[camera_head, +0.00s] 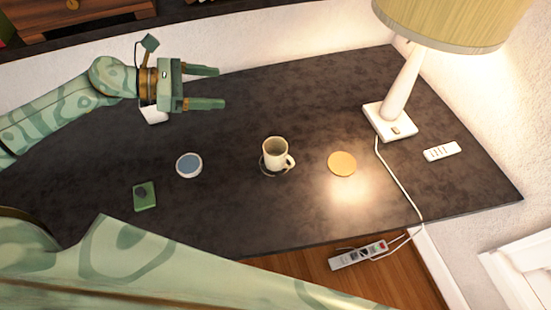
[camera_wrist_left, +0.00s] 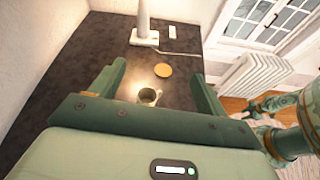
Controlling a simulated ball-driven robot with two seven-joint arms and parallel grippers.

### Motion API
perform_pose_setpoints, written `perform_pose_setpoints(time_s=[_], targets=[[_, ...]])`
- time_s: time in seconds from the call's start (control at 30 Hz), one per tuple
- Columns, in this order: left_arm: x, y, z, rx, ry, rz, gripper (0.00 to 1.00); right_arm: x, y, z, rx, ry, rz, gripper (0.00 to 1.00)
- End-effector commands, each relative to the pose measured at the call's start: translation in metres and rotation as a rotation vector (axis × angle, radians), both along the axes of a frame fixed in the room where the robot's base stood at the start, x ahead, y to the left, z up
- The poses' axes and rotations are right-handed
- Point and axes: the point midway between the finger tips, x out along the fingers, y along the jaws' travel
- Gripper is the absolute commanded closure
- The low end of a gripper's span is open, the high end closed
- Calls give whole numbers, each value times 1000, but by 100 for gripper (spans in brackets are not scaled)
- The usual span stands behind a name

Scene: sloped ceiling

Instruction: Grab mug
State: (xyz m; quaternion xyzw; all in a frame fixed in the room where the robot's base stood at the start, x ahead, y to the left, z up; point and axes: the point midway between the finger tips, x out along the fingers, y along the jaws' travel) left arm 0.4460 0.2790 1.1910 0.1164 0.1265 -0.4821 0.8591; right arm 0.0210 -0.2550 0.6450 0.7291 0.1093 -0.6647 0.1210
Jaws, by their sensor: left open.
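A cream mug (camera_head: 275,152) stands upright on a dark round coaster (camera_head: 264,170) on the dark table, its handle toward the lower right. It also shows in the left wrist view (camera_wrist_left: 148,97), between and beyond my fingers. My left gripper (camera_head: 222,87) comes in from the left in the head view, above the back of the table. It is open and empty, apart from the mug and to the upper left of it. My right gripper is not seen in the head view; a green arm there crosses the bottom.
A lamp (camera_head: 400,90) stands at the back right with its cord over the edge. A yellow disc (camera_head: 342,163), a blue-topped disc (camera_head: 189,165), a green box (camera_head: 145,195) and a white remote (camera_head: 441,151) lie around. A power strip (camera_head: 358,255) is on the floor.

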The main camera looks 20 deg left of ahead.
Motion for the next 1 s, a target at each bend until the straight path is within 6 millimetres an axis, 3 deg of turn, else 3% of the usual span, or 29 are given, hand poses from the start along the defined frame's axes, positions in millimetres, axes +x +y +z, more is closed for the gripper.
perform_pose_setpoints(time_s=[0.03, 0.17, 0.27, 0.4, 0.5, 0.6, 0.77, 1.0], targets=[[1, 0, -25, 0, 6, 0, 24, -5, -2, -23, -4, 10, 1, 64], [2, 0, -68, 0, 18, 0, 24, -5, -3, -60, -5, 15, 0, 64], [4, 0, -115, -1, 35, 1, 24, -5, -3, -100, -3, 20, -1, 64], [8, 0, -192, -1, 71, 1, 24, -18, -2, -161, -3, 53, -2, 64], [10, 0, -233, -2, 93, 1, 24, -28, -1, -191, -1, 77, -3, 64], [11, 0, -256, -1, 108, 1, 24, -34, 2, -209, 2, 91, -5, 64], [15, -5, -270, -2, 114, 1, 24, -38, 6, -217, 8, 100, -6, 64], [40, -48, -285, -6, 108, -2, 24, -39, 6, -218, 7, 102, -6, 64]])
